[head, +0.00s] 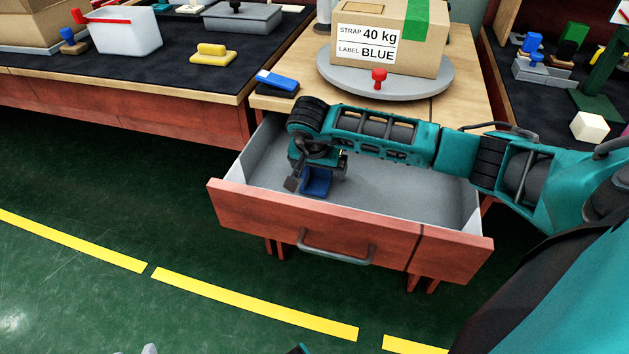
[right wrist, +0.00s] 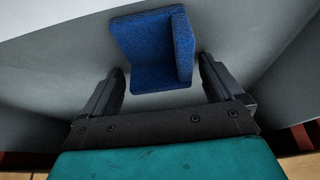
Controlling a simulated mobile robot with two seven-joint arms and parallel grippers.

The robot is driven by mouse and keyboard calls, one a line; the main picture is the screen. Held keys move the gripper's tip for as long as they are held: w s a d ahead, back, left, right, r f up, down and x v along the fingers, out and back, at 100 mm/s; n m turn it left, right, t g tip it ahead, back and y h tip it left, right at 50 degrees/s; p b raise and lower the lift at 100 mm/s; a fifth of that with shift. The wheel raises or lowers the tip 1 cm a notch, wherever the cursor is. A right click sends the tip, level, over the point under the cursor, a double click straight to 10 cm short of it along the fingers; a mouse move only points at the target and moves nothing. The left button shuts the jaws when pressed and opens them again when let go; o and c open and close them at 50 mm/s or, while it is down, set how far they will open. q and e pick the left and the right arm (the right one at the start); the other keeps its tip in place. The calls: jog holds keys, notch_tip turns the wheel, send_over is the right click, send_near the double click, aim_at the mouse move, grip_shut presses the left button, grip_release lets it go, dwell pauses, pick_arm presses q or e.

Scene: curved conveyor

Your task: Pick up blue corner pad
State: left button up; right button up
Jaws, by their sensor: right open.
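The blue corner pad (head: 317,182) lies in the open drawer (head: 400,192), towards its left side. In the right wrist view the pad (right wrist: 148,52) is an L-shaped blue block on the grey drawer floor, just beyond and between the fingertips. My right gripper (head: 312,180) reaches down into the drawer at the pad, and partly hides it in the head view. In the right wrist view the right gripper (right wrist: 160,80) is open, with nothing between its fingers. My left gripper is not clearly in view.
The drawer's red front (head: 340,228) with a grey handle stands out over the green floor. Above it, a cardboard box (head: 425,45) sits on a grey turntable (head: 345,82) with a red knob. A blue-and-black block (head: 277,83) lies at the tabletop's left corner.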

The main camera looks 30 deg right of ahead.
jog(key=shift+c, duration=0.3)
jog(key=c, duration=1)
jog(key=shift+r, duration=0.15)
